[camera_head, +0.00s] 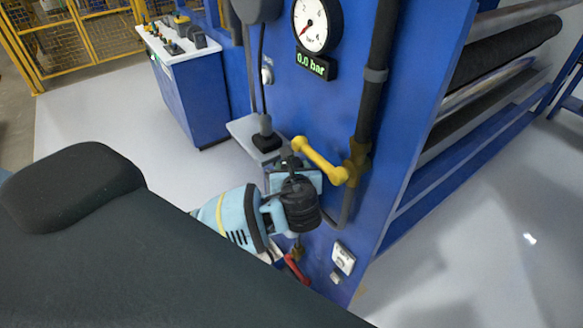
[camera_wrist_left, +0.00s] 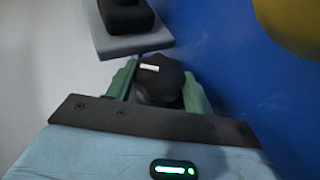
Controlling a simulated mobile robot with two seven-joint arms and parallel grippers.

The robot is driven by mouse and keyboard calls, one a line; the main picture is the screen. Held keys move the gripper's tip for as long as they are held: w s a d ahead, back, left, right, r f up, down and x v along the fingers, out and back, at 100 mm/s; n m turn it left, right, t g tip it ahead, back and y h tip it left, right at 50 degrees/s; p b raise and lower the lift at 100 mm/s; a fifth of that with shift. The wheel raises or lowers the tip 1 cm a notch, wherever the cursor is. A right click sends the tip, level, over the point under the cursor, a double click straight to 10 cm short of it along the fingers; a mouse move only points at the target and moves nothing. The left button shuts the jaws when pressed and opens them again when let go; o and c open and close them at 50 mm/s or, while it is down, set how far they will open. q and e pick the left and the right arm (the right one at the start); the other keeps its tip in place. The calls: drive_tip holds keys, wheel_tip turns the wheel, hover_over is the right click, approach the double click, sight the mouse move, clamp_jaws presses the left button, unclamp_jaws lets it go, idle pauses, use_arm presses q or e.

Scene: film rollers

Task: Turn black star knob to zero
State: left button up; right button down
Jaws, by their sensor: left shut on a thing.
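The black star knob (camera_wrist_left: 158,84) has a small white mark on it. In the left wrist view it sits between the two green fingers of my left gripper (camera_wrist_left: 160,78), which is shut on it. In the head view my left gripper (camera_head: 290,172) is at the blue panel, just below the yellow handle, and its wrist hides most of the knob. My right gripper is not in view.
A yellow lever handle (camera_head: 320,160) sits close above my left gripper. A grey shelf (camera_head: 250,138) holds a black device (camera_head: 266,142). A red lever (camera_head: 297,268) and white label plate (camera_head: 343,258) are lower down. Dark rollers (camera_head: 508,49) are right.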

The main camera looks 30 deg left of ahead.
use_arm(q)
drive_tip(key=shift+n+g+y, duration=0.3)
drive_tip(key=o, duration=0.7)
drive_tip(key=v, duration=0.7)
drive_tip(key=shift+s+d, duration=0.3)
